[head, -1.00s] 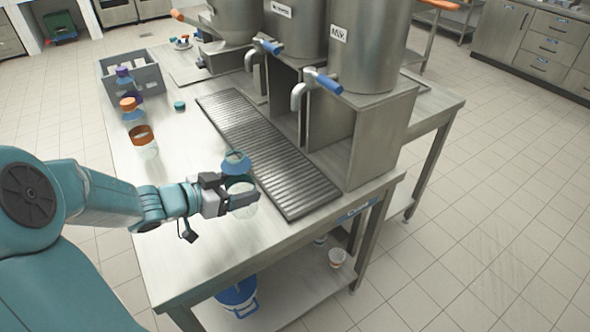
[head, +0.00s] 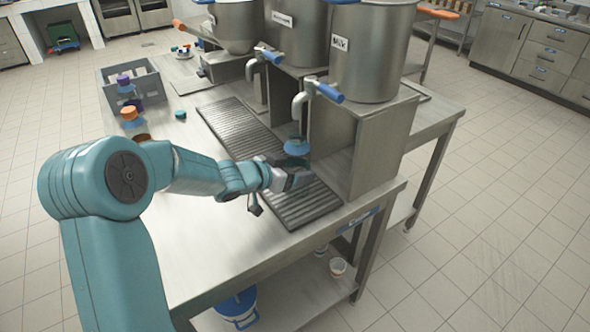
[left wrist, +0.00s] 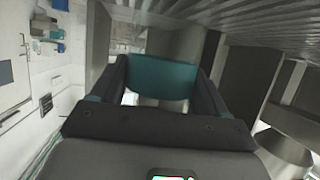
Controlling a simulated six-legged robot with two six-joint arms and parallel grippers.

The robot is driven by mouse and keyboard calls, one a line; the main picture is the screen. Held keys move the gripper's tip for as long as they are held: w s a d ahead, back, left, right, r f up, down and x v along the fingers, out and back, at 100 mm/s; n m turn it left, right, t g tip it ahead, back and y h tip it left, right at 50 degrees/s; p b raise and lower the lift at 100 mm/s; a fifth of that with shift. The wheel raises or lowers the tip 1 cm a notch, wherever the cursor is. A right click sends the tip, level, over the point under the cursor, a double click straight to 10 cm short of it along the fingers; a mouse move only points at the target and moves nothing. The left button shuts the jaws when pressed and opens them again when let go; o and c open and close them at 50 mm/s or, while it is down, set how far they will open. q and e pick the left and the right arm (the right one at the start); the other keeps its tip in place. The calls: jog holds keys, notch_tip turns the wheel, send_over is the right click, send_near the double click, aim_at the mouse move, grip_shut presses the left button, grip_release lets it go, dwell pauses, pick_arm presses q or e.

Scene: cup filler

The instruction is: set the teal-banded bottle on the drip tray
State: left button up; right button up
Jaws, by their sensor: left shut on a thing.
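The teal-banded bottle (head: 297,147) is held in my left gripper (head: 290,180), over the ribbed drip tray (head: 235,125), near its front right part under the Milk tap. The head view shows its teal top; my gripper hides its lower part. In the left wrist view its teal band (left wrist: 163,78) lies between the two fingers, which are shut on it. I cannot tell whether its base touches the tray. My right gripper is not in view.
Steel dispensers with taps (head: 318,88) stand behind the tray, close to the bottle. A grey crate (head: 150,84) and other bottles (head: 130,113) stand at the table's far left. The table's front right is clear.

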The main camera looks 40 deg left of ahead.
pick_arm(q)
jog(key=shift+s+r, duration=0.1)
jog(key=o, duration=1.1)
jog(key=shift+f, duration=0.2)
jog(key=shift+r, duration=0.2)
jog(key=shift+s+a+r, duration=0.1)
jog(key=shift+s+r, duration=0.1)
jog(key=p+v, duration=0.1)
jog(key=v, duration=1)
jog(key=shift+s+p, duration=0.25)
jog(key=shift+p, duration=0.15)
jog(key=shift+f, duration=0.1)
